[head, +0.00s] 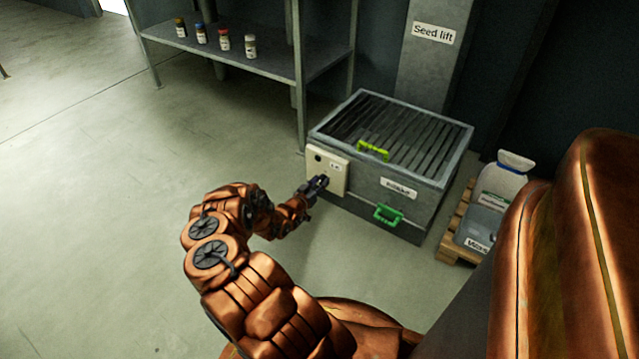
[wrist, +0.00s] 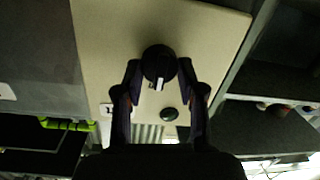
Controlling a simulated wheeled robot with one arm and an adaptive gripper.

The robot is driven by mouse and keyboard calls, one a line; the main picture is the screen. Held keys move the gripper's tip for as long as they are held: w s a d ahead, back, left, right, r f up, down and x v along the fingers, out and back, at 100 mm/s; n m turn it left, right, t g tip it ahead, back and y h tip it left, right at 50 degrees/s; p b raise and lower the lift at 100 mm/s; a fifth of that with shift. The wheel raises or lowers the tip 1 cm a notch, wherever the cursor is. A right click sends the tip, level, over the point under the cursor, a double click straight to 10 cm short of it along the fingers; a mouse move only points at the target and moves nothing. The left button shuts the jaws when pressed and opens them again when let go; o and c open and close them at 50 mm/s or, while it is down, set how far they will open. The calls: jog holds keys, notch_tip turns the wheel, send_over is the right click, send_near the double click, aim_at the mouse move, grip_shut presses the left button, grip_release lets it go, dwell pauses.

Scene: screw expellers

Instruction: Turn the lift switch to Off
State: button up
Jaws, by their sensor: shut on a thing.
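The lift switch is a round black knob (wrist: 158,62) on a cream panel, with a white pointer mark that points toward the bottom of the wrist view. The panel (head: 341,178) is on the side of the grey seed lift box (head: 360,200). My gripper (head: 322,183) is at the lower part of the panel in the head view and covers the knob there. In the wrist view my gripper (wrist: 159,68) has one finger on each side of the knob and is shut on it. A small dark round lamp or button (wrist: 169,114) sits below the knob in that view.
The box has a slatted top, a yellow-green handle (head: 373,150) and a green handle (head: 388,215). A shelf (head: 270,63) with several small bottles stands behind. The floor at left is clear.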

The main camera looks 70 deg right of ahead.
jog(key=o, duration=1.2)
jog(key=shift+c, duration=0.2)
jog(key=w+a+r, duration=0.1)
jog(key=a, duration=1.1)
jog(key=shift+w, duration=0.4)
jog(key=shift+d, duration=0.1)
